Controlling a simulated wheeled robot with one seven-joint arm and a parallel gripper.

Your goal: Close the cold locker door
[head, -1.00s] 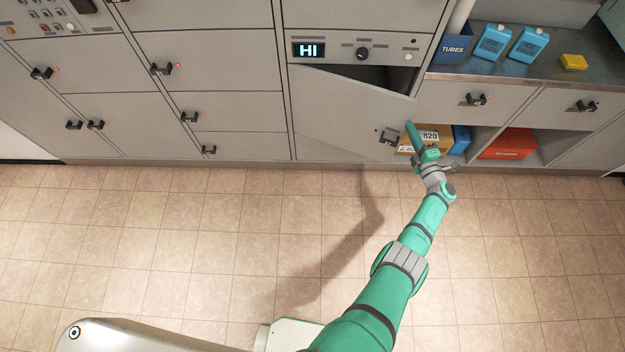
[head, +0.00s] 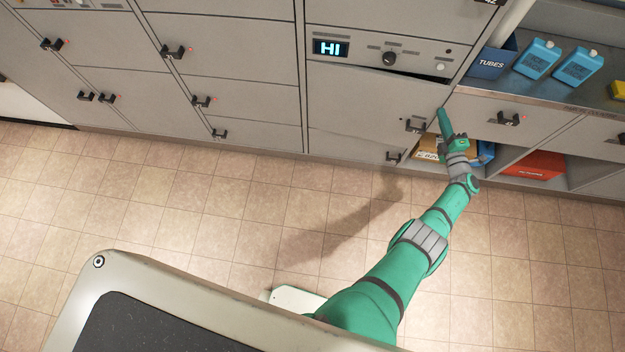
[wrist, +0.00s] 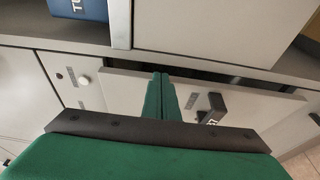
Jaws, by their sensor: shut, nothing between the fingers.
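The cold locker door (head: 360,108) is a grey panel below the control strip with the "HI" display (head: 331,47). It stands slightly ajar, with a narrow dark gap along its top edge, widest at the right. Its black handle (head: 416,125) is near its right edge. My gripper (head: 441,112) is shut and empty at the door's right edge, and seems to touch its outer face; exact contact is unclear. In the wrist view the shut green fingers (wrist: 161,95) lie over the door (wrist: 225,100), with the handle (wrist: 211,107) beside them and the dark gap behind.
Right of the locker, an open shelf holds a brown box (head: 430,152) and a red bin (head: 535,165). A counter above carries the blue TUBES box (head: 492,62) and blue packs (head: 538,58). Closed lockers fill the left. The tiled floor (head: 180,210) is clear.

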